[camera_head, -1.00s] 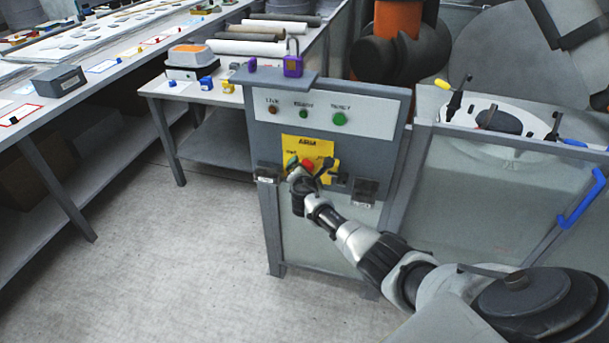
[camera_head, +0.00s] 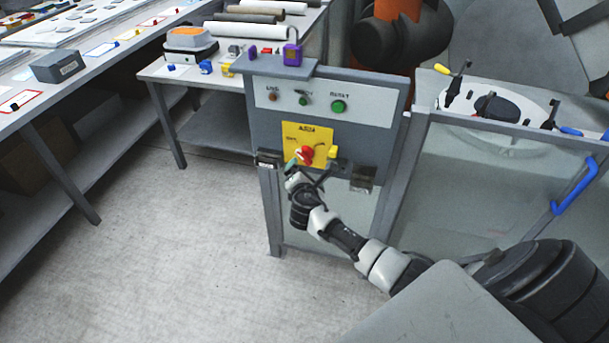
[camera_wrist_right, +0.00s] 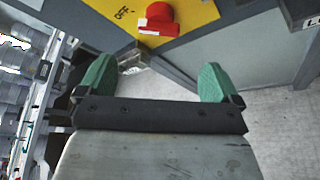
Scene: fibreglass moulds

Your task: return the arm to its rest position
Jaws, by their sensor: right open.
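My right arm reaches in from the lower right in the head view. Its gripper (camera_head: 307,172) is just in front of and below the red knob (camera_head: 306,154) on the yellow plate (camera_head: 293,133) of the grey control cabinet. In the right wrist view the green-tipped fingers (camera_wrist_right: 156,78) are wide apart with nothing between them. The red knob (camera_wrist_right: 158,18) shows beyond them at the top, apart from both fingers, beside the printed word OFF. My left gripper is not in view.
The cabinet (camera_head: 262,140) carries several indicator buttons and a purple padlock (camera_head: 292,55) on top. A fenced cell with a blue handle (camera_head: 574,187) stands to the right. A workbench (camera_head: 60,112) runs along the left. The floor (camera_head: 170,250) between is clear.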

